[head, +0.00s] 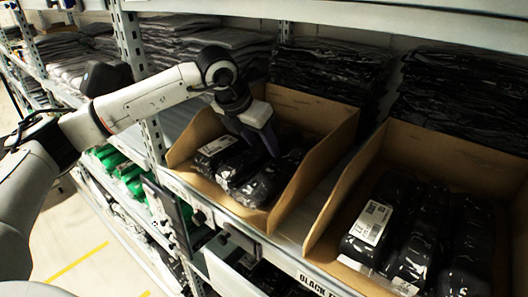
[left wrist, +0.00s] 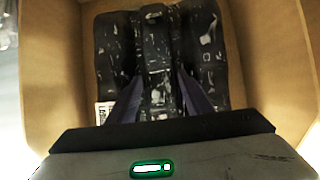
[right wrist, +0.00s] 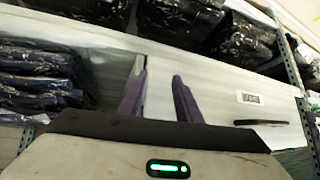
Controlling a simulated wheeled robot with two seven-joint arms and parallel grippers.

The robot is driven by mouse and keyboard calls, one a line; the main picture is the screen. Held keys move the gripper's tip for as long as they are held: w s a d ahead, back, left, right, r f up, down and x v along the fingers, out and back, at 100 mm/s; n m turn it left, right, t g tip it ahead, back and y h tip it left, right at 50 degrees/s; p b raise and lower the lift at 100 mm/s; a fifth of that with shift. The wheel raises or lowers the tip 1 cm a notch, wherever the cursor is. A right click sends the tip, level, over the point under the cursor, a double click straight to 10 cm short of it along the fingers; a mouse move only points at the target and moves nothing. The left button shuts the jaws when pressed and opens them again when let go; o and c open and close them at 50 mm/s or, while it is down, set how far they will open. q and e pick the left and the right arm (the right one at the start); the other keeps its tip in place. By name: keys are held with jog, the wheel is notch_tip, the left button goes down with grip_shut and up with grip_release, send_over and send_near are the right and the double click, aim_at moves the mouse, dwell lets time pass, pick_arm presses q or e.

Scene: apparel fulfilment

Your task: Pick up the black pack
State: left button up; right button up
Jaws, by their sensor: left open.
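Black plastic-wrapped packs with white labels lie side by side in the left cardboard bin (head: 330,128). The middle black pack (head: 238,168) is partly hidden by my gripper. My left gripper (head: 263,138) reaches down into this bin, open. In the left wrist view its purple fingers (left wrist: 160,95) stand on either side of the middle black pack (left wrist: 156,40), with neighbouring packs to the left (left wrist: 112,50) and right (left wrist: 203,50). Whether the fingers touch it I cannot tell. My right gripper (right wrist: 160,80) is open and empty, its fingers apart before a pale shelf edge.
A second cardboard bin (head: 452,148) on the right holds more black packs (head: 418,235). Flat stacks of dark wrapped garments (head: 330,68) fill the shelf behind. The bin walls stand close around my left gripper. Green packs (head: 125,172) lie on a lower shelf.

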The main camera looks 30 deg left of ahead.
pick_arm(q)
jog(key=c, duration=0.9)
jog(key=shift+c, duration=0.2)
jog(key=shift+r, duration=0.15)
jog(key=shift+c, duration=0.2)
